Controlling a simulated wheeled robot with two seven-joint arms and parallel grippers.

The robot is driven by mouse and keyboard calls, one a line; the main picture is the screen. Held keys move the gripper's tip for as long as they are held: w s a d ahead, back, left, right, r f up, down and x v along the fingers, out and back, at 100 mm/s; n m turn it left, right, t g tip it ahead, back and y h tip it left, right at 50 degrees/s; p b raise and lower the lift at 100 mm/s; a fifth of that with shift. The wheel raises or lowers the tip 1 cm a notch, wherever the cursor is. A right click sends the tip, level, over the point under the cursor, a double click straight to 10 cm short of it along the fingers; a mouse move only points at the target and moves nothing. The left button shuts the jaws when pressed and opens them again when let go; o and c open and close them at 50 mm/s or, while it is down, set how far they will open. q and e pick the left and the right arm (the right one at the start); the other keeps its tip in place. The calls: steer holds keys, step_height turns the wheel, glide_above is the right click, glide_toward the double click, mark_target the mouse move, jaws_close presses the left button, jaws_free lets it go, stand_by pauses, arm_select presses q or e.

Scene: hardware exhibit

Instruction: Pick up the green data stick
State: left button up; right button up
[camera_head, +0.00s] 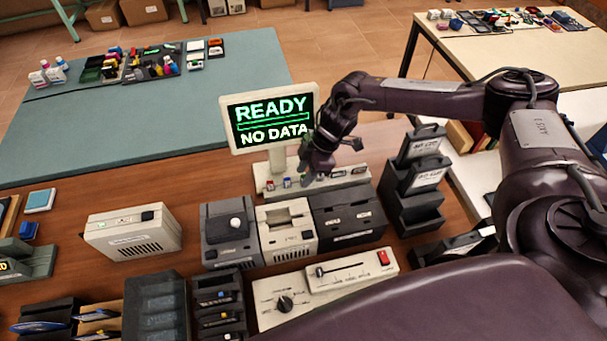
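My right gripper (313,168) hangs over the pale base (264,172) of a monitor, with its fingers pointing down. Small sticks stand in a row on that base: a red one (270,185) and a blue one (287,183) to the left of the fingers. A small greenish shape, possibly the green data stick (305,181), is right at the fingertips and partly hidden by them. I cannot tell whether the fingers touch it or are closed. My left gripper is not in view.
The monitor (270,116) reads "READY NO DATA" just left of my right arm. Grey and beige devices (287,230) stand in front of the base, with a dark rack (412,205) to the right. A slider panel (350,273) lies nearer. Bare wooden table shows at left.

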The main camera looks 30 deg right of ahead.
steer(key=shift+w+a+f, duration=0.1)
steer(key=shift+a+f, duration=0.05)
steer(key=shift+f, duration=0.5)
steer(key=shift+c, duration=0.8)
jaws_close()
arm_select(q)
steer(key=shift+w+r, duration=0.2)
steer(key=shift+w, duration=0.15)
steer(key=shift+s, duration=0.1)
arm_select(e)
steer(key=shift+r, duration=0.15)
